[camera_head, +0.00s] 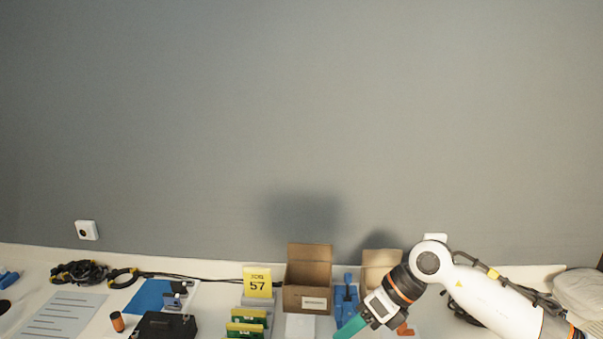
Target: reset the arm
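My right arm comes in from the right, white with a dark and orange wrist, bent at its elbow. My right gripper (353,327) is low in the picture, in front of the open cartons, pointing down and left. A teal piece shows at its end; I cannot tell whether it is a finger or something held. The bottom edge crops the area, so the finger opening does not show. My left arm and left gripper are not in view.
An open brown carton (307,298) stands at centre, with another carton (378,268) partly behind my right wrist. A yellow "57" sign (257,282), green boards (246,328), blue tool (347,296), black box (166,326) and cables (80,272) crowd the table. A grey wall stands behind.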

